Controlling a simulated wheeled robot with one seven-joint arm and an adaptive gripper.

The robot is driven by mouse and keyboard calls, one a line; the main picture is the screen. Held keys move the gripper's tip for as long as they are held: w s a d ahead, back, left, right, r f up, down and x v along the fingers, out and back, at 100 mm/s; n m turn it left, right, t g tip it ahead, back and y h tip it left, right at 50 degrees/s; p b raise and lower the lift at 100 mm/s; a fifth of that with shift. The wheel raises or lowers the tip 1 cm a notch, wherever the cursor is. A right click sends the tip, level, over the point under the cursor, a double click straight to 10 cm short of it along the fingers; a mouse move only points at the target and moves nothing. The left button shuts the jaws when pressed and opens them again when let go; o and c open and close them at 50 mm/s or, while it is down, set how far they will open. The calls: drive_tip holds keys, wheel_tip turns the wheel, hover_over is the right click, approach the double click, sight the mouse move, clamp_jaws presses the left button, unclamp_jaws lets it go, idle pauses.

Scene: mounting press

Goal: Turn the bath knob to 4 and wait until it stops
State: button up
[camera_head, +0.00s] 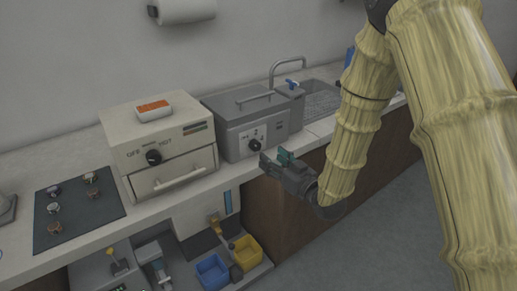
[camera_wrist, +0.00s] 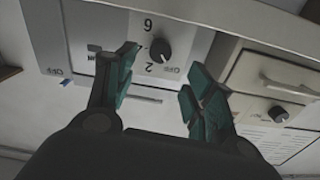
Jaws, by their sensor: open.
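The bath (camera_head: 236,114) is a grey lidded box on the counter. Its black knob (camera_head: 255,146) is on the front panel, with small numbers around it. In the wrist view the knob (camera_wrist: 160,50) shows with upside-down marks 6, 2 and OFF near it; I cannot tell which mark it points at. My gripper (camera_head: 275,159) is open and empty, in front of the bath and below and right of the knob in the head view. In the wrist view the teal fingertips (camera_wrist: 162,64) are apart on either side of the knob, without visible contact.
A beige oven (camera_head: 168,137) with an OFF/HOT knob (camera_head: 153,157) stands left of the bath. A sink (camera_head: 320,97) with a tap is to the right. A dark mat (camera_head: 75,225) holds several small pieces. Blue (camera_head: 212,271) and yellow (camera_head: 246,250) bins are below.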

sight(257, 146)
drive_tip(key=x, duration=0.8)
drive_tip(key=shift+w+p, duration=0.15)
drive_tip(key=shift+p, duration=0.25)
drive_tip(key=c, duration=1)
